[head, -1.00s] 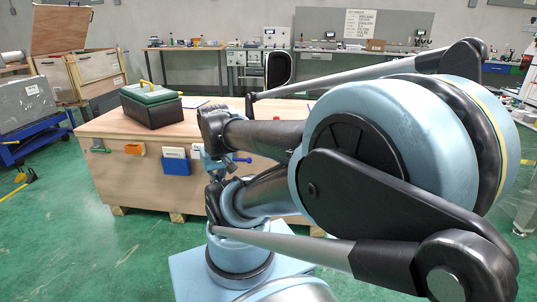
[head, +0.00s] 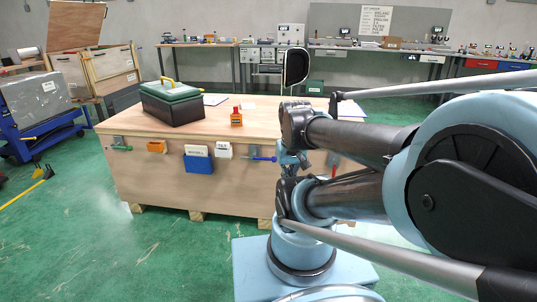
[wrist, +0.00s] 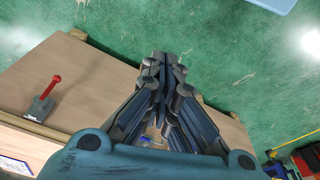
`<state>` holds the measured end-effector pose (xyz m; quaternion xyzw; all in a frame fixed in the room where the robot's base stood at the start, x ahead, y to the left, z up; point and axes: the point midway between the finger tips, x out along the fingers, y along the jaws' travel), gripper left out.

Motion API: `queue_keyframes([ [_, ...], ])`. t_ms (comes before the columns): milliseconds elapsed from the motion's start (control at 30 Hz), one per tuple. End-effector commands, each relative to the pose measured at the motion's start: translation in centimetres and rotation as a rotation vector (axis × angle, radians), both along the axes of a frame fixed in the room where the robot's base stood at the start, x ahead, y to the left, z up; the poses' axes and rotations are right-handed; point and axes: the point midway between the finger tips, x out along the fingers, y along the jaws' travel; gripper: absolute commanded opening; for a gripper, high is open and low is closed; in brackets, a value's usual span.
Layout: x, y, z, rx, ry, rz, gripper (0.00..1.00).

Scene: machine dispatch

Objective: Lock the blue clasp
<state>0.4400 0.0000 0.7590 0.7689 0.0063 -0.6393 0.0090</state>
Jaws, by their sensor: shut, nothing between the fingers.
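The blue clasp (head: 262,158) is on the front face of the wooden crate, right of the card holders. Its blue lever lies about level and points right; the part near my arm is crowded by my arm links. I cannot make out the blue clasp in the wrist view. My gripper (wrist: 165,62) shows in the wrist view with its fingers together and empty, above the crate and floor.
The wooden crate (head: 150,170) also has a green clasp (head: 120,148) and a red clasp (wrist: 45,95). An orange holder (head: 157,147) and a blue card holder (head: 198,164) stick out in front. A toolbox (head: 172,105) and orange bottle (head: 236,117) stand on top.

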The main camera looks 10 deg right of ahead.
Motion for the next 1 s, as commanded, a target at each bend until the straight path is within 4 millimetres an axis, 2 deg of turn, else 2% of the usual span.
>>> queue_keyframes([
  [100, -0.5, 0.0, 0.7, -0.001, -0.013, -0.003, 0.0],
  [267, 1.6, -0.3, 2.0, -0.004, -0.021, -0.022, 0.0],
  [600, 9.4, -0.4, 5.1, -0.014, -0.055, -0.092, 0.0],
  [1000, 19.9, -0.3, 6.3, -0.021, -0.096, -0.177, 0.0],
])
